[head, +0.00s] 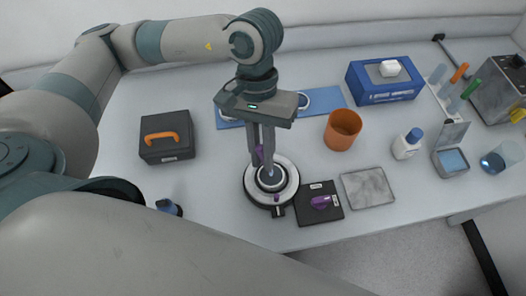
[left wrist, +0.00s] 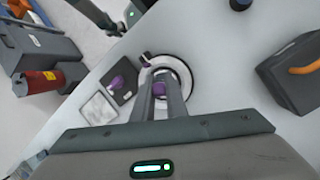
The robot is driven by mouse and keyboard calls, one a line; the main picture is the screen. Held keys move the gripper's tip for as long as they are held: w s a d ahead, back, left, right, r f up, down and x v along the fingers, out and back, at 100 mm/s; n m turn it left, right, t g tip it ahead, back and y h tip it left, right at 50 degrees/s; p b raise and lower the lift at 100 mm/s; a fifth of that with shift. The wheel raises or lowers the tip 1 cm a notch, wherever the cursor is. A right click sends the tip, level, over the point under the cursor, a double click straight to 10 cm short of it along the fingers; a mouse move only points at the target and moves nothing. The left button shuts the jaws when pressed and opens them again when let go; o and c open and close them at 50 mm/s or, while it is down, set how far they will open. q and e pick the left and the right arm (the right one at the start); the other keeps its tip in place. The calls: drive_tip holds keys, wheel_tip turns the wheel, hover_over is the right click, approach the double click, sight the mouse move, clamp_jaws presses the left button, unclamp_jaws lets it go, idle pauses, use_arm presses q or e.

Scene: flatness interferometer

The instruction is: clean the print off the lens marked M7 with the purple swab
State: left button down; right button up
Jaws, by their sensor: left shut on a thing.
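My left gripper (head: 264,166) points down over a round white-and-dark stage (head: 293,186), its fingers close together on a purple-handled swab (head: 259,152). Purple also shows between the fingers in the left wrist view (left wrist: 159,89). The fingers hide most of the swab, and I cannot tell whether its tip touches anything. A round lens (head: 271,181) sits in the middle of the stage, right under the fingers. I cannot read its mark or see a print on it.
Right of the stage lie a black pad (head: 305,213) with a purple item (head: 321,202) and a grey plate (head: 368,187). An orange cup (head: 342,129), white bottle (head: 407,145) and blue box (head: 385,85) stand beyond. A black case (head: 165,136) stands left. The table between case and stage is clear.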

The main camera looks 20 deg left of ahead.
use_arm(q)
drive_tip(key=shift+a+f, duration=0.1)
drive_tip(key=shift+s+a+b, duration=0.2)
drive_tip(key=shift+b, duration=0.4)
drive_tip(key=shift+a, duration=0.25)
drive_tip(key=shift+f, duration=0.1)
drive_tip(key=shift+s+b, duration=0.1)
drive_tip(key=shift+b, duration=0.25)
